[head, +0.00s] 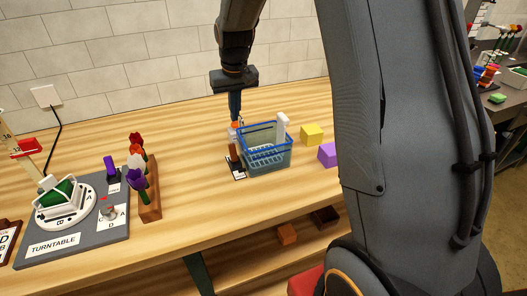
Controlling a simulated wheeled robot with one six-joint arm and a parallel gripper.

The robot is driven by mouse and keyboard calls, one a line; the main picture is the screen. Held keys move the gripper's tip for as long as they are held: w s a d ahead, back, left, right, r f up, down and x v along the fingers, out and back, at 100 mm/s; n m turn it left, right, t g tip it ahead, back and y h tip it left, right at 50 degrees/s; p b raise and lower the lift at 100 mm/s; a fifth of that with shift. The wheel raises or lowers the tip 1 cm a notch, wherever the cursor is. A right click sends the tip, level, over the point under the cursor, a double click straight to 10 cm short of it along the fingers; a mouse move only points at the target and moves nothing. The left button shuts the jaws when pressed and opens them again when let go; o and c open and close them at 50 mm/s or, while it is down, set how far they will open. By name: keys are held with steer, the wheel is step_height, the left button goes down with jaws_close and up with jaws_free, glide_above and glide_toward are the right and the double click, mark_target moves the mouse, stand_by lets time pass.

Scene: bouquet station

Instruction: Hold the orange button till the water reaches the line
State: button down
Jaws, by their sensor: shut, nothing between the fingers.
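My gripper (236,114) points straight down at the middle of the table, shut and empty. Its tip is just above or touching a small orange part (236,125) at the top of a dark stand, likely the orange button; I cannot tell which. A small white label lies at the stand's foot. Right beside it stands a blue see-through basket-like container (268,157) with a white upright piece (283,122) at its back right. No water level or line can be made out at this size.
A grey turntable board (85,243) and a wooden rack of flowers (150,203) stand at left. A yellow block (312,134) and a purple block (327,153) lie right of the container. My arm hides the table's right part. The front middle is clear.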

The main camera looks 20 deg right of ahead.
steer(key=shift+f, duration=0.95)
stand_by(7.0)
